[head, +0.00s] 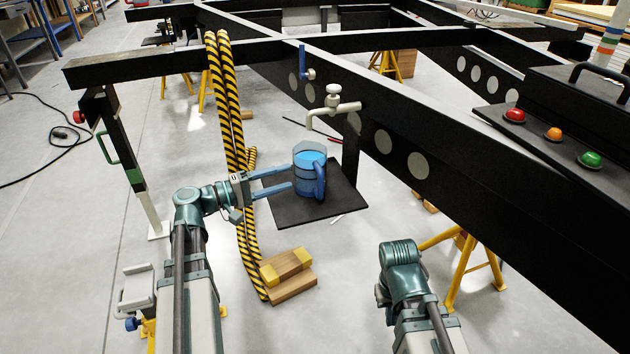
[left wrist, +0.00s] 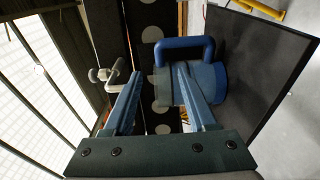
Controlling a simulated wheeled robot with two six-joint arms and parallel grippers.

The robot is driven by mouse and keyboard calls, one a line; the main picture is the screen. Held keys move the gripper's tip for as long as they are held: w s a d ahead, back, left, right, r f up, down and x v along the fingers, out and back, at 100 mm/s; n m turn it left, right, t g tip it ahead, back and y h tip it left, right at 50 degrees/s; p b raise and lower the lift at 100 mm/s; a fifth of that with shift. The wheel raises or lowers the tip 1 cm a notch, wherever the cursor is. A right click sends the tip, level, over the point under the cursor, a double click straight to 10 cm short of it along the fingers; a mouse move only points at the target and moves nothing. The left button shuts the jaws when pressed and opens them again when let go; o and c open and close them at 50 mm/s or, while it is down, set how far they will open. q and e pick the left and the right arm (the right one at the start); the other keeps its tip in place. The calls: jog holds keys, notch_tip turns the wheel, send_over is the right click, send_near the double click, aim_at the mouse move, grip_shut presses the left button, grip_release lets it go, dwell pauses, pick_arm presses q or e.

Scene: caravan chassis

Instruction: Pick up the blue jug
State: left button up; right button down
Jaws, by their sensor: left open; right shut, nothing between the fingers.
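The blue jug (head: 306,185) stands upright on a black plate (head: 340,199). Its handle (head: 320,180) faces toward the front right in the head view. My left gripper (head: 290,176) is open, with its fingers pointing at the jug's left side. In the left wrist view the jug (left wrist: 209,82) lies beyond the fingers and to the right, with the right finger overlapping it. Whether a finger touches the jug cannot be told. My right arm is at the lower right of the head view; its gripper does not show.
A pale tap (head: 333,105) stands behind the jug by the black chassis beam (head: 440,150). Yellow-black striped tubes (head: 228,110) hang left of the jug, close to my left wrist. Wooden blocks (head: 288,275) lie on the floor in front. A control box (head: 560,120) is at right.

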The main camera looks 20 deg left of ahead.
aim_at(313, 175)
pick_arm(q)
jog(key=x, duration=1.3)
jog(key=shift+w, duration=0.3)
jog(key=shift+d, duration=0.1)
grip_shut()
dwell(1.0)
